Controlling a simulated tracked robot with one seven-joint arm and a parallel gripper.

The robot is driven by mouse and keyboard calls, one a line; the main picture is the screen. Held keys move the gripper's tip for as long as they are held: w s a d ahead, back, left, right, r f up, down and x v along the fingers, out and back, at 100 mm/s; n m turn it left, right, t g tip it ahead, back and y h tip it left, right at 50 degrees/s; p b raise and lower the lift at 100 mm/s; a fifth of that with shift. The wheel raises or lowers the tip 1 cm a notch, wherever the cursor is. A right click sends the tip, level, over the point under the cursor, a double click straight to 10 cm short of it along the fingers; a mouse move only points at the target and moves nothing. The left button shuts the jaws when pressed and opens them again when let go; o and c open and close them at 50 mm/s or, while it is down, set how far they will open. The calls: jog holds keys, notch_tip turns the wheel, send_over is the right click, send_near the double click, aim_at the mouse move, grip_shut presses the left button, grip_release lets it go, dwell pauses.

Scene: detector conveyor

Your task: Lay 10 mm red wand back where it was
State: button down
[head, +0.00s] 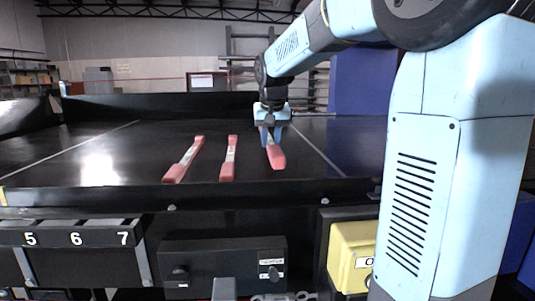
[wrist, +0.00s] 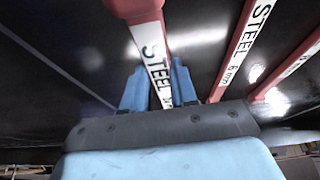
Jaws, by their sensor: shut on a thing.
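Three red wands with white labels show on the dark conveyor. My gripper (head: 270,136) is shut on the rightmost wand (head: 276,160) in the head view, its near end pointing toward the camera. In the wrist view, this held wand (wrist: 154,52) runs between the blue fingers of my gripper (wrist: 160,88). Its label reads STEEL; its size marking is mostly hidden by the gripper. I cannot tell whether it touches the belt or is slightly above it. The middle wand (head: 229,160) and left wand (head: 183,160) lie beside it, apart from it.
The black conveyor belt (head: 130,145) has white lines at both sides and is clear left of the wands. A raised black edge runs along its back. Below the front edge are numbered holders (head: 76,238), a black box (head: 222,265) and a yellow box (head: 352,255).

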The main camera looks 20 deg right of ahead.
jog(key=shift+w+f, duration=0.5)
jog(key=shift+f, duration=0.1)
jog(key=shift+w+f, duration=0.15)
jog(key=shift+f, duration=0.75)
jog(key=shift+w+f, duration=0.1)
jog(key=shift+f, duration=0.8)
jog(key=c, duration=0.9)
grip_release()
jog(key=v, duration=1.2)
